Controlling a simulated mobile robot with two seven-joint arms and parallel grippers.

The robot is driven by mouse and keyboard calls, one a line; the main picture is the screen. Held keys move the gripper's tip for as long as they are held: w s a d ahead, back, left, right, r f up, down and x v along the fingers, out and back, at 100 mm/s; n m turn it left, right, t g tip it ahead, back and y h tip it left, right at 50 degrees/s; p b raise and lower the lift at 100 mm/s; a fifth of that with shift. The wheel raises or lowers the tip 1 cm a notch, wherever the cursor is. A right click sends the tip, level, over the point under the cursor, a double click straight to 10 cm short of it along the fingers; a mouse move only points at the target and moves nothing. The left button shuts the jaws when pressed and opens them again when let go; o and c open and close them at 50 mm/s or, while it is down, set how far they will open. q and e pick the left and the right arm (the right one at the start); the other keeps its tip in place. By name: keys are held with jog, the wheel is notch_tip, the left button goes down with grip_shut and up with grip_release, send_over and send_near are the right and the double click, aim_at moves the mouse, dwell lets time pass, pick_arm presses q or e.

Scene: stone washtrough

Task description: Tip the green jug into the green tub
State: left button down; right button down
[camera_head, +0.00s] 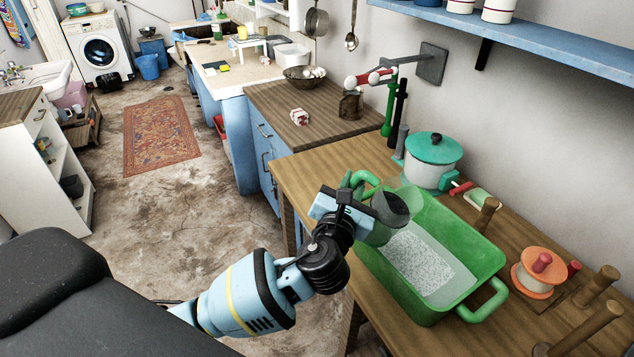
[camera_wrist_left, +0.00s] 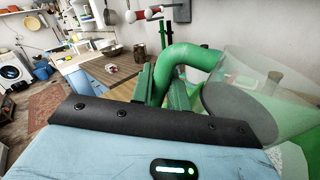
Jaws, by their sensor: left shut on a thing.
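The green jug (camera_head: 411,193) has a clear body and a green handle. My left gripper (camera_head: 357,192) is shut on the handle and holds the jug tilted above the far left part of the green tub (camera_head: 480,287). In the left wrist view the handle (camera_wrist_left: 197,58) curves from the gripper to the clear body (camera_wrist_left: 285,90). A dark grey round surface shows at the jug; I cannot tell whether it is its base or contents. A pale speckled layer (camera_head: 425,265) lies in the tub. My right gripper is not in view.
The tub stands on a wooden table. A white pot with a teal lid (camera_head: 434,149) stands behind it. An orange and white spool-like object (camera_head: 538,272) and wooden pegs (camera_head: 597,286) are to the right. A blue shelf (camera_head: 540,40) overhangs the back right.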

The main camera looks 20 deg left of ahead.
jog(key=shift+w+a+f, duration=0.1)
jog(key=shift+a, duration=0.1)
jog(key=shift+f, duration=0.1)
